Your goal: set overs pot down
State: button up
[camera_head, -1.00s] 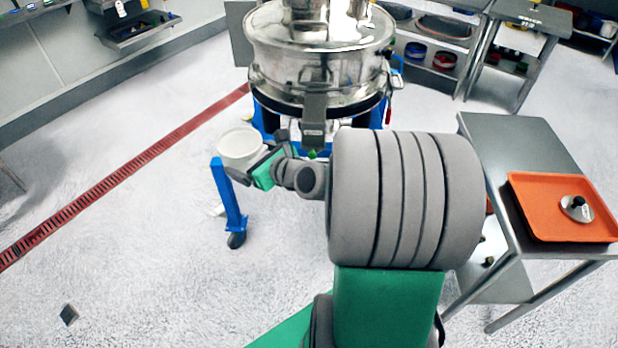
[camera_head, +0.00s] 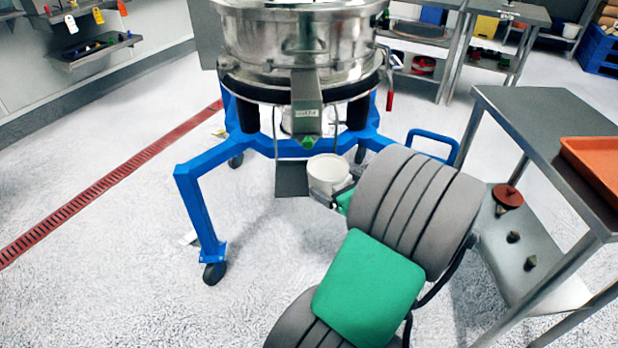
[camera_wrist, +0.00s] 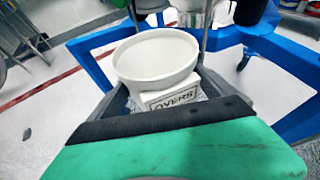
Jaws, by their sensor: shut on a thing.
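The overs pot (camera_head: 329,173) is a white, open-topped pot. In the wrist view the pot (camera_wrist: 157,60) carries an "OVERS" label on the side facing me, stands roughly upright and looks empty inside. My gripper (camera_wrist: 165,95) is shut on it. In the head view my gripper (camera_head: 340,192) is mostly hidden behind my own arm. The pot is in front of and below the sifter's spout (camera_head: 306,105), beside a small dark plate (camera_head: 291,180) under the sifter. I cannot tell whether the pot touches the plate.
The steel sifter (camera_head: 290,40) stands on a blue wheeled frame (camera_head: 200,205) around the pot. A steel table (camera_head: 540,115) with an orange tray (camera_head: 598,165) is at right; its lower shelf (camera_head: 530,255) holds small items. Open floor lies at left, with a red drain strip (camera_head: 110,185).

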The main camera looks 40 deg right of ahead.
aim_at(318, 164)
jog(key=w, duration=0.3)
jog(key=w+d+b, duration=0.1)
jog(key=w, duration=0.2)
jog(key=w+d+b, duration=0.1)
jog(key=w, duration=0.3)
jog(key=shift+w+d+f+b, duration=0.1)
jog(key=shift+w+f+b, duration=0.2)
jog(key=shift+f+b, duration=0.45)
jog(key=shift+w+f+b, duration=0.25)
jog(key=shift+f+b, duration=0.1)
jog(key=shift+f, duration=0.65)
jog(key=shift+f, duration=0.15)
jog(key=o, duration=1.1)
